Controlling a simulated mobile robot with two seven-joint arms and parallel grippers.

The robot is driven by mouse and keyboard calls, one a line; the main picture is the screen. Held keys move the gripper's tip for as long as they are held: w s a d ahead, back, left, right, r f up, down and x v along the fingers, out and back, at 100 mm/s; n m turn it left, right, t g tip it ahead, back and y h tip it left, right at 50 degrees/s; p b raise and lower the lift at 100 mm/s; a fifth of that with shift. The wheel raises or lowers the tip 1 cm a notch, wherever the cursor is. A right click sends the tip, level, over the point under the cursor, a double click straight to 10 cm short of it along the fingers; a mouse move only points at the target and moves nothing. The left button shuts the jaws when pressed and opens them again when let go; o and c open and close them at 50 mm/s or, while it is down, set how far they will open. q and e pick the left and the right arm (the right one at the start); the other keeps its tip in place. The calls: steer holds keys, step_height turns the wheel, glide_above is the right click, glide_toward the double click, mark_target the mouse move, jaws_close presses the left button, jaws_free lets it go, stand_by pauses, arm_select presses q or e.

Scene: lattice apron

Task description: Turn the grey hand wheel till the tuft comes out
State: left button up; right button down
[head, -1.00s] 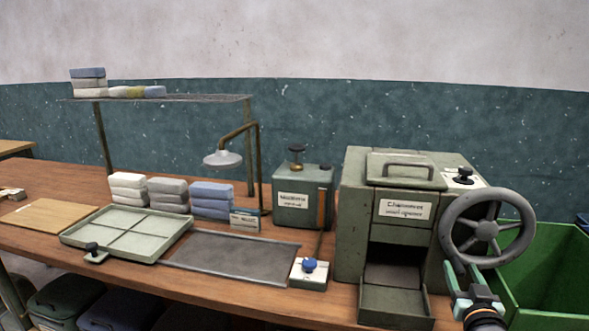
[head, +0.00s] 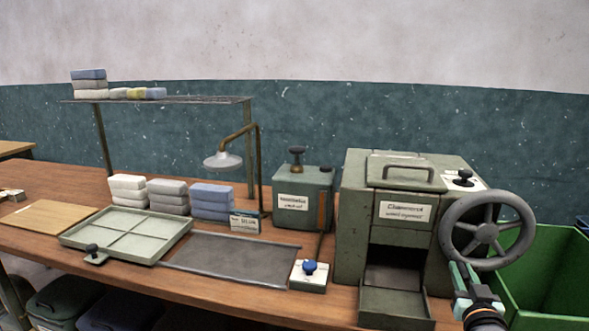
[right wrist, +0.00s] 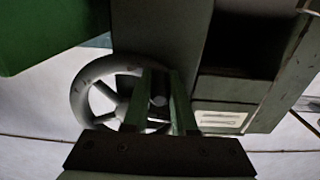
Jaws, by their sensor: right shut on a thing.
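The grey hand wheel (head: 487,232) sits on the right side of the green-grey machine (head: 345,225). It is a spoked wheel with a round hub. My right gripper (head: 460,272) is at the wheel's lower left rim, shut on it. In the right wrist view the wheel (right wrist: 80,100) shows behind and left of the gripper's fingers (right wrist: 163,78), which hide part of its rim. No tuft shows in the machine's dark opening (head: 393,277) or on the tray (head: 395,306) below it. My left gripper is not in view.
A green bin (head: 555,275) stands right of the wheel, close to my right arm. Left of the machine are a green canister (head: 300,200), a blue-knobbed box (head: 309,276), a dark tray (head: 228,260) and a pale divided tray (head: 125,235).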

mark_target(444, 238)
steer(key=a+r+p, duration=0.2)
steer(key=r, duration=0.1)
steer(key=shift+w+a, duration=0.15)
steer(key=shift+w, duration=0.15)
steer(key=shift+a+r, duration=0.1)
steer(key=shift+a, duration=0.1)
steer(key=r+p, duration=0.1)
steer(key=a+r+p, duration=0.1)
steer(key=r+p, duration=0.1)
steer(key=shift+w+a+r+p, duration=0.2)
steer(key=shift+w+a+p, duration=0.05)
steer(key=shift+p, duration=0.15)
steer(key=shift+f, duration=0.2)
